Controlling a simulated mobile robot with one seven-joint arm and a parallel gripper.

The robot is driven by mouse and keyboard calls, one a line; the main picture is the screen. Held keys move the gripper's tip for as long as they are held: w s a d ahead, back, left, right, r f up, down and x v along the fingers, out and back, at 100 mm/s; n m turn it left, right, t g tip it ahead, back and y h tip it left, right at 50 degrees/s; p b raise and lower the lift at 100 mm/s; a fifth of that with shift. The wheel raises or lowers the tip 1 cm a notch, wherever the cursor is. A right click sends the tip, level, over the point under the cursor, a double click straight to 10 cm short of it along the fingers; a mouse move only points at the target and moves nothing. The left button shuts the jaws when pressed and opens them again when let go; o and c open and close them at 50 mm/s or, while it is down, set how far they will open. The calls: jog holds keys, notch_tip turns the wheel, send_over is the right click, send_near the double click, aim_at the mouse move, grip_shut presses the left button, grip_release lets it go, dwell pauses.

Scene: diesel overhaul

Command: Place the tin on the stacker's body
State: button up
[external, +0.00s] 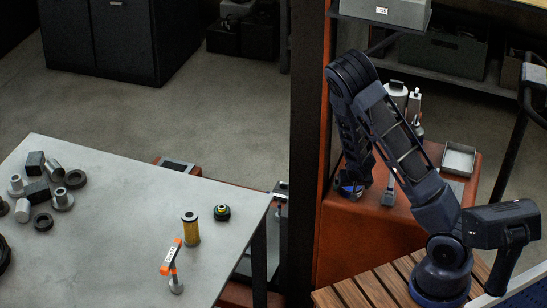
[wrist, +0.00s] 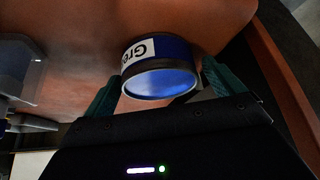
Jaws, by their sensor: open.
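The tin (wrist: 160,80) is a short blue cylinder with a dark rim and a white label, partly readable as "Gre". It appears to rest on the orange surface of the stacker's body (wrist: 75,60). My gripper (wrist: 162,72) is open, with one green finger on each side of the tin; I cannot tell whether either touches it. In the external view, my gripper (external: 352,183) points down at the left part of the orange stacker body (external: 385,222). The tin shows there as a small blue patch (external: 347,189), largely hidden by my gripper.
White containers (external: 397,92) and a metal tray (external: 459,158) stand on the orange body, right of my gripper. A dark post (external: 308,130) rises on the left. The grey table (external: 110,240) holds a yellow filter (external: 191,228) and several metal parts.

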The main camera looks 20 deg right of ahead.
jog(key=s+r+n+y, duration=0.1)
jog(key=s+r, duration=0.5)
jog(key=r, duration=0.4)
jog(key=s+r+g+y, duration=0.1)
jog(key=s+r, duration=0.5)
jog(key=r, duration=0.5)
jog(key=s+r+n+y, duration=0.1)
jog(key=s+r, duration=0.6)
jog(key=r, duration=0.3)
jog(key=s+r+n, duration=0.2)
jog(key=s+r, duration=0.8)
jog(key=s, duration=0.3)
jog(key=shift+s+a+h, duration=0.3)
jog(key=shift+s+h, duration=0.1)
